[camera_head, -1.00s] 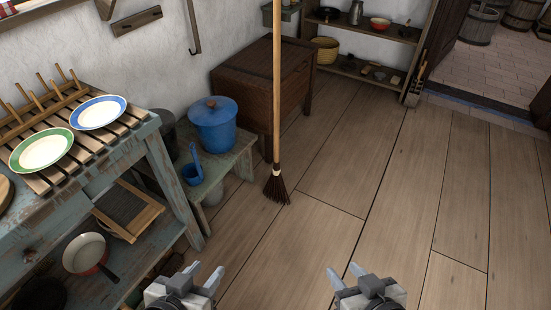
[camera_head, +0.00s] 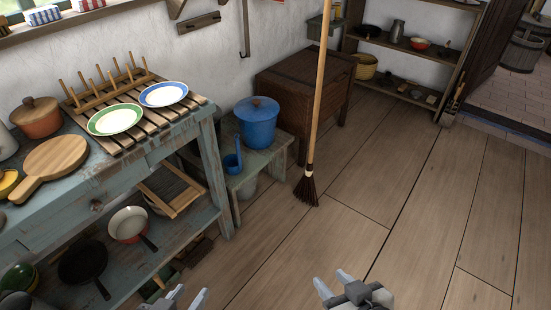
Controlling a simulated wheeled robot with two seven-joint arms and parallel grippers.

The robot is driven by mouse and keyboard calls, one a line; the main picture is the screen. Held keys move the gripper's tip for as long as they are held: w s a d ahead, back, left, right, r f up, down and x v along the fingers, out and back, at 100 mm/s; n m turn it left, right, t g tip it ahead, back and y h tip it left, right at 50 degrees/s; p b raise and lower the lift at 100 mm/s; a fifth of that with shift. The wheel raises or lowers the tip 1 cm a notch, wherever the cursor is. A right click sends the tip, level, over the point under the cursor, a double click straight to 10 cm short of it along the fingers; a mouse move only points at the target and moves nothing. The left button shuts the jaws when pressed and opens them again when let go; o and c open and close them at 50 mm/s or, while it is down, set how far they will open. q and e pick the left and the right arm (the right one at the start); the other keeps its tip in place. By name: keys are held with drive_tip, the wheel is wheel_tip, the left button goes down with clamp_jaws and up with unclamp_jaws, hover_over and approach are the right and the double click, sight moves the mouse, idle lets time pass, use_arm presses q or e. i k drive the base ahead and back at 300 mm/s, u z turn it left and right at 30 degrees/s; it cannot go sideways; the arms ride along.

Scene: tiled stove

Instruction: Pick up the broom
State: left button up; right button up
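The broom (camera_head: 317,104) stands nearly upright on the plank floor, with a long pale wooden handle and dark brown bristles (camera_head: 306,189) at the bottom. Its top runs out of the picture. It stands in front of the dark wooden chest. My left gripper (camera_head: 188,297) is at the bottom edge, partly cut off, its fingers apart. My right gripper (camera_head: 332,284) is at the bottom, right of the left one, its fingers apart with nothing between them. Both grippers are well short of the broom and do not touch it.
A blue worktable (camera_head: 150,171) with plates and pans stands at left. A low bench (camera_head: 262,160) with a blue lidded pot (camera_head: 257,122) stands left of the broom. The dark chest (camera_head: 289,88) is behind it. Open floor (camera_head: 400,200) lies in front and to the right.

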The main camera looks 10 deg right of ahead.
sight(305, 187)
drive_tip(key=u, duration=0.3)
drive_tip(key=i, duration=0.9)
drive_tip(key=z, duration=0.3)
